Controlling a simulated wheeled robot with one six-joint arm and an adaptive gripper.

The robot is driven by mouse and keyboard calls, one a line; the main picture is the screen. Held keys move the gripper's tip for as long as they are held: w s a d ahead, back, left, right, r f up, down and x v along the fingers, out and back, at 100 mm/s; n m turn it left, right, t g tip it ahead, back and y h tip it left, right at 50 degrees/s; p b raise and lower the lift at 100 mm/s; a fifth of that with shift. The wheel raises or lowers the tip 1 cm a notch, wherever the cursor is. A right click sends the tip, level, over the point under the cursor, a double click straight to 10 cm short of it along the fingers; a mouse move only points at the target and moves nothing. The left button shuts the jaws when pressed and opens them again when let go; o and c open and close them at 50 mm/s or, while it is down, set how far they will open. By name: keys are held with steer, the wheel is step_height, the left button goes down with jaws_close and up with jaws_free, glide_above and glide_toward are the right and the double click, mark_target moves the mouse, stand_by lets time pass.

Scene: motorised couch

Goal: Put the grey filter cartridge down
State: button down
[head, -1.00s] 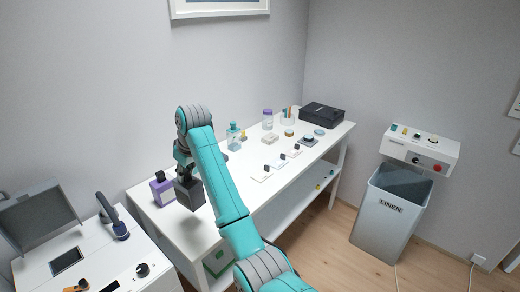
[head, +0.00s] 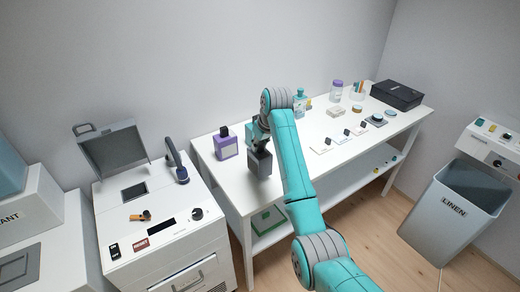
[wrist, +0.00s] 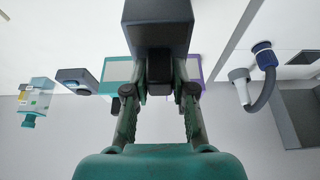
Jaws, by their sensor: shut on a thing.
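The grey filter cartridge (head: 261,164), a dark grey block, is in my gripper (head: 257,142) over the left end of the white table (head: 222,178). My gripper is shut on its upper part, and the cartridge hangs below the fingers, roughly upright. I cannot tell whether its bottom touches the table. In the wrist view the cartridge (wrist: 158,22) sticks out beyond the fingers of my gripper (wrist: 160,80).
A white machine (head: 155,215) with an open lid and a dark hose handle (head: 178,165) stands left of the table. Small switch plates (head: 340,137), jars and a black box (head: 397,95) fill the table's right side. A linen bin (head: 455,210) stands at the far right.

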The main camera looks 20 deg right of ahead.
steer(key=shift+f, duration=1.05)
steer(key=shift+f, duration=0.15)
steer(key=c, duration=1)
jaws_free()
steer(key=shift+o, duration=0.2)
steer(key=v, duration=1.2)
